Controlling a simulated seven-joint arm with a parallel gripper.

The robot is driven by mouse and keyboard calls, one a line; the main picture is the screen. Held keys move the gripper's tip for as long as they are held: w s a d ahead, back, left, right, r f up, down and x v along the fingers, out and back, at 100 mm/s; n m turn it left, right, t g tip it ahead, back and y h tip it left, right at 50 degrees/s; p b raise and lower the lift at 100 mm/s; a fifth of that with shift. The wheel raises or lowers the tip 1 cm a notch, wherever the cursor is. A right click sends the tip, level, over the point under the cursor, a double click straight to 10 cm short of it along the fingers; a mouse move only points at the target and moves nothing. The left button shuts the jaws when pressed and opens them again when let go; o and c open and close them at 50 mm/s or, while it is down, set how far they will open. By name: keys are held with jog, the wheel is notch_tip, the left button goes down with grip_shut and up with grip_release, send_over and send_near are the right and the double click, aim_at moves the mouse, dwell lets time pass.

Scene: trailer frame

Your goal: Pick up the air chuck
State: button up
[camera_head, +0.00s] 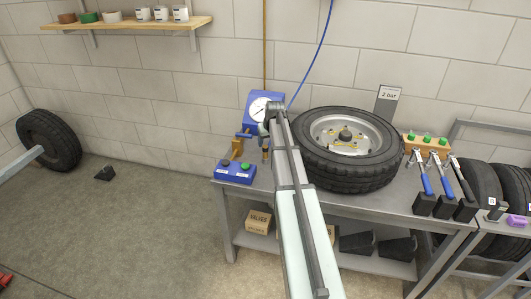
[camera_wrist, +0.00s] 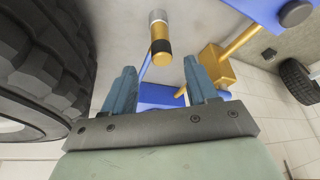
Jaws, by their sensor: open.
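The air chuck (camera_wrist: 160,38) shows in the wrist view as a brass cylinder with a black band and a silver end. It lies just past my gripper (camera_wrist: 158,66), near the line between the two blue fingertips. My gripper is open and nothing is between its fingers. In the head view a small brass and dark piece, seemingly the chuck (camera_head: 265,154), shows below the blue gauge unit (camera_head: 263,103), right beside my arm. My arm hides my gripper's fingers in the head view.
A tyre on its rim (camera_head: 345,148) lies on the grey bench (camera_head: 405,206) and shows close at the left in the wrist view. A brass bracket (camera_wrist: 215,66) stands right of my fingers.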

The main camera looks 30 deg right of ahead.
aim_at(266, 146)
jog(key=shift+x, duration=3.25)
jog(key=shift+a, duration=0.1)
jog(key=shift+c, duration=0.3)
grip_shut()
